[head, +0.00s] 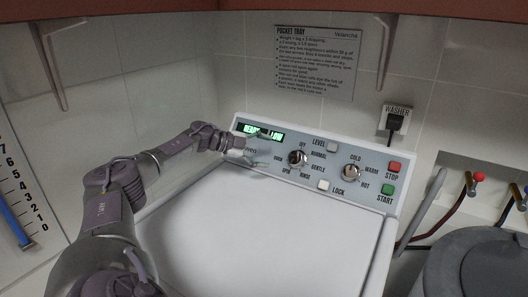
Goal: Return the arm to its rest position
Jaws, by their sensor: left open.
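My left arm (145,170) comes in from the left and reaches over the washer's left side. My left gripper (258,150) is open at the left part of the control panel (318,181), just below the lit green display (270,133). I see nothing held in it. I cannot tell whether its fingers touch the panel. My right gripper is not in view.
The white washer lid (260,245) is clear. The panel has two knobs (297,158) (350,172), a red STOP button (393,167) and a green START button (387,189). A grey bin (480,262) and pipes with valves stand at right. Shelf brackets hang above.

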